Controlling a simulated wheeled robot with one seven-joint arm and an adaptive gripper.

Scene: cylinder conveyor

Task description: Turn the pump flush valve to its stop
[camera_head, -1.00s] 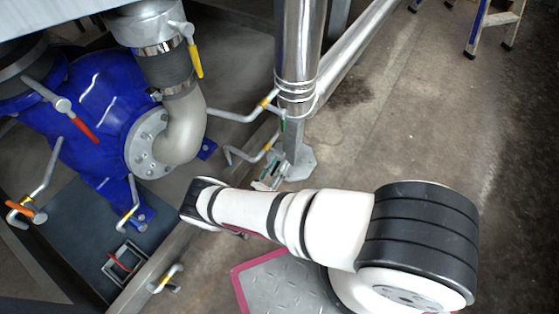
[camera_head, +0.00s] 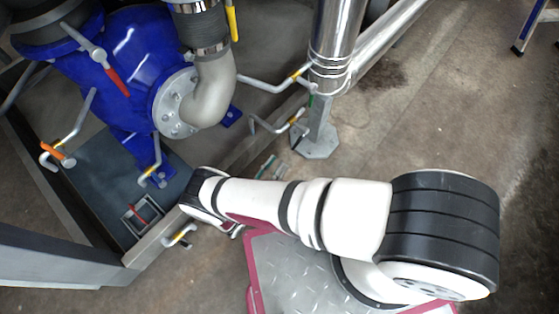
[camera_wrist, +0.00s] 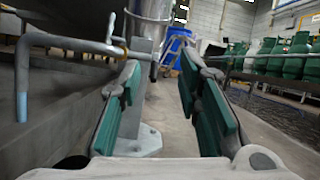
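A blue pump (camera_head: 130,45) stands at the upper left in the head view, with a grey elbow pipe (camera_head: 212,95) on its flange. A lever with a red handle (camera_head: 118,82) is on the pump's upper left. Thin bent pipes around it carry small valves with an orange handle (camera_head: 57,150) and yellow handles (camera_head: 181,234). I cannot tell which is the flush valve. In the wrist view my gripper (camera_wrist: 166,100) is open, green pads apart, with nothing between them. A bent grey pipe (camera_wrist: 60,42) with a blue end runs close to the left finger. In the head view my arm mostly hides the gripper.
A shiny steel post (camera_head: 335,50) with a floor plate (camera_head: 316,143) stands right of the pump. A low beam runs beside the pump. Concrete floor (camera_head: 430,110) at the right is open. Green cylinders (camera_wrist: 262,58) stand at the far right in the wrist view.

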